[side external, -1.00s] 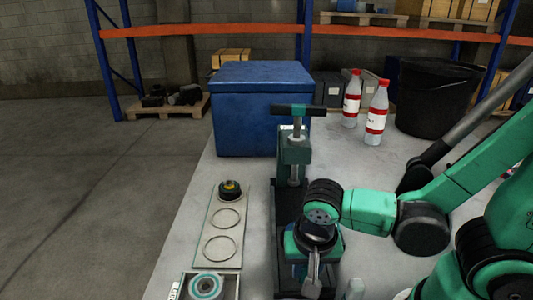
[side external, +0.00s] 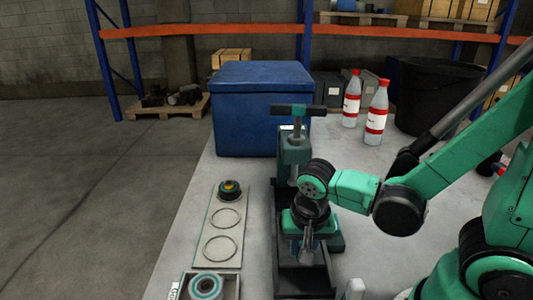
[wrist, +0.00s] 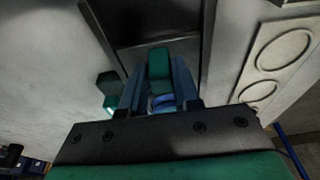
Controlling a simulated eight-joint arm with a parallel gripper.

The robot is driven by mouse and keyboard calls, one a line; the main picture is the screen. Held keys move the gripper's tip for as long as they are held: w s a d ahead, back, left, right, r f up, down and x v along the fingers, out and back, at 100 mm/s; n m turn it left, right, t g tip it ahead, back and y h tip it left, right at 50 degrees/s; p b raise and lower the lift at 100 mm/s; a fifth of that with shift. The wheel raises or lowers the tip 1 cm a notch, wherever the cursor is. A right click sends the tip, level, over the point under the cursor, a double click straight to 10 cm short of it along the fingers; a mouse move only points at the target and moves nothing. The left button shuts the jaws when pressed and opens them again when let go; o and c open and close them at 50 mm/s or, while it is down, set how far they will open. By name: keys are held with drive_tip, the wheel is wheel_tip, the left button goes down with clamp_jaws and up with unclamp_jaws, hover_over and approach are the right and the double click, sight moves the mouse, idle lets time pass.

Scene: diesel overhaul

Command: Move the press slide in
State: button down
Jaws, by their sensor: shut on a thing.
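The press (side external: 293,150) stands on the bench with a dark T-handle (side external: 298,110) on top and a long dark channel base (side external: 304,283) running toward the camera. The green press slide (side external: 292,222) sits in the channel, close in front of the press column. My gripper (side external: 306,250) points down at the slide's near side, partly hidden by my wrist. In the wrist view its two fingers (wrist: 158,75) are shut on a green part of the slide (wrist: 158,62), with the channel beyond.
A pale plate (side external: 217,248) with ring recesses and a dark, yellow-topped part lies left of the press. A tray (side external: 231,286) with a teal ring is nearer. A blue box (side external: 262,110) stands behind. Bottles (side external: 376,112) and a black bin (side external: 430,95) stand back right.

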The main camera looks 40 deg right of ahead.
drive_tip(key=shift+w, duration=0.1)
drive_tip(key=shift+w+d, duration=1.5)
drive_tip(key=shift+d, duration=0.05)
drive_tip(key=shift+w, duration=0.1)
drive_tip(key=shift+w+d, duration=1.2)
drive_tip(key=shift+d, duration=0.05)
drive_tip(key=c, duration=0.7)
unclamp_jaws()
drive_tip(key=shift+d, duration=0.1)
drive_tip(key=shift+r, duration=0.1)
drive_tip(key=shift+r, duration=2.7)
